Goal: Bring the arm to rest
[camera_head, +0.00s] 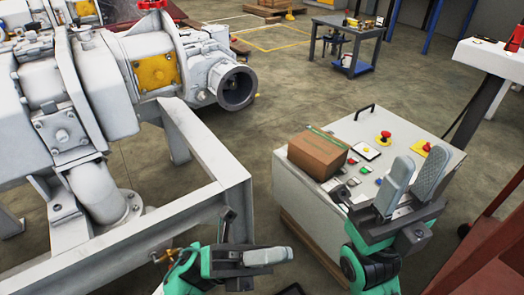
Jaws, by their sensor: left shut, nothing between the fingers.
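My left gripper (278,256) is low in the middle of the head view, beside the grey metal frame. Its fingers are together, point right and hold nothing. My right gripper (415,170) is at the right, in front of the control cabinet (300,207) as seen from the head. Its two grey fingers point up and stand apart, with nothing seen between them.
A large pale vacuum pump (110,90) fills the left on a grey metal frame (200,160). A brown cardboard box (312,156) sits on the cabinet top, by buttons and red knobs. A blue-framed cart (345,45) stands behind. Dark red metalwork (495,250) is at the right edge.

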